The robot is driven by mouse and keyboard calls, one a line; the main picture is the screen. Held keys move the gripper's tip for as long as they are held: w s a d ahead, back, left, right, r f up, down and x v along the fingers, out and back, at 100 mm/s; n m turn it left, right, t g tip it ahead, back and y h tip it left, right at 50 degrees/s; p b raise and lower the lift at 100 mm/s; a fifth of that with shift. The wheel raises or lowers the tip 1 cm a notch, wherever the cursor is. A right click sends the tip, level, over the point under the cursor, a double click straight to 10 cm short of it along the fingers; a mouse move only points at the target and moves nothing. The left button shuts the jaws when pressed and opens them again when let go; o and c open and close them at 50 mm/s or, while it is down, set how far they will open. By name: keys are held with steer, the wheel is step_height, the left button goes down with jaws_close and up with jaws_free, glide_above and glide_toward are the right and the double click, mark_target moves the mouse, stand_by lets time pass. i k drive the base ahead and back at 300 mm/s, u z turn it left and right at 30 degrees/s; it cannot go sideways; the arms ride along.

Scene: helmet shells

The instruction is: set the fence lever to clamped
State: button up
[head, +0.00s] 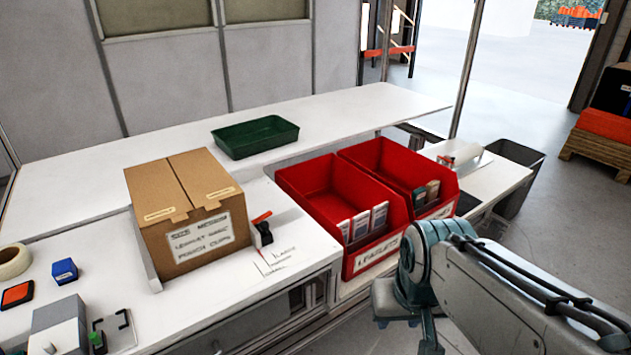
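The fence lever (262,217) is a small orange-red handle on a black clamp body (263,234), just right of the cardboard box on the white bench. The handle slants, with its right end higher. Whether this is its clamped or released position cannot be told at this size. The cardboard box (188,238) carries a printed label and stands beside a thin grey metal strip (145,252) on its left. My arm (420,255) shows at the lower right, in front of the red bins and apart from the lever. My gripper's fingers cannot be made out.
Two red bins (305,182) with small packets stand right of the lever. Paper labels (277,261) lie in front of it. A green tray (255,136) sits behind. Tape, a blue block and a grey device (60,328) are at the left.

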mark_target(264, 216)
steer(key=z, duration=0.2)
steer(key=i, duration=0.65)
steer(key=u, duration=0.55)
steer(key=i, duration=0.8)
steer(key=u, duration=0.75)
